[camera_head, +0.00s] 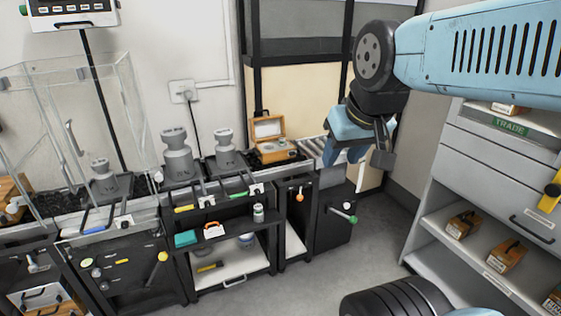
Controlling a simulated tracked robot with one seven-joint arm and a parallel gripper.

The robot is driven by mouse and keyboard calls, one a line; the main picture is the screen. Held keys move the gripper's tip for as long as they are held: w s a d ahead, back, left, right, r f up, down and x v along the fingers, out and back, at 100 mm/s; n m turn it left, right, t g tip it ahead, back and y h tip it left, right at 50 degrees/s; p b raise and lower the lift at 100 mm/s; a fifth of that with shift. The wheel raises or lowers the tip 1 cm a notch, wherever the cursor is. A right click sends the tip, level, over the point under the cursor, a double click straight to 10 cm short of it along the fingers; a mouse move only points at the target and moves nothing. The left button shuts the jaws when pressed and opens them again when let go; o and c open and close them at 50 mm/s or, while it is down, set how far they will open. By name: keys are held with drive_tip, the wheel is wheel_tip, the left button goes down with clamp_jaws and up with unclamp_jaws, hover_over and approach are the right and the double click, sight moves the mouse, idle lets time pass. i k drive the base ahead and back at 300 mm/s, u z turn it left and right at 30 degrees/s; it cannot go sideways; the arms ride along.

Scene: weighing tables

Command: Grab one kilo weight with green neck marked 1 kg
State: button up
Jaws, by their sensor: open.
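Three grey metal weights with knobbed tops stand on the weighing tables at left: a tall weight (178,160), a mid-size weight (225,152) to its right, and a smaller weight (104,182) by the clear glass case (75,130). I cannot make out a green neck or a 1 kg mark on any of them. An open wooden box (272,152) with small metal pieces sits right of the mid-size weight. My gripper (366,157) is open and empty, up in the air right of the tables, apart from all the weights.
Fork-like tools with coloured handles (238,195) stick out over the table's front edge. Black cabinets (125,270) stand below. A grey shelf unit (480,190) with several wooden boxes (463,224) stands at right. The grey floor (310,275) between is clear.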

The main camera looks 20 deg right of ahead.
sight(258, 213)
drive_tip(key=z, duration=0.35)
drive_tip(key=i, duration=2)
drive_tip(key=u, duration=0.55)
drive_tip(key=k, duration=0.9)
drive_tip(key=u, duration=0.15)
drive_tip(key=i, duration=0.85)
drive_tip(key=z, duration=0.05)
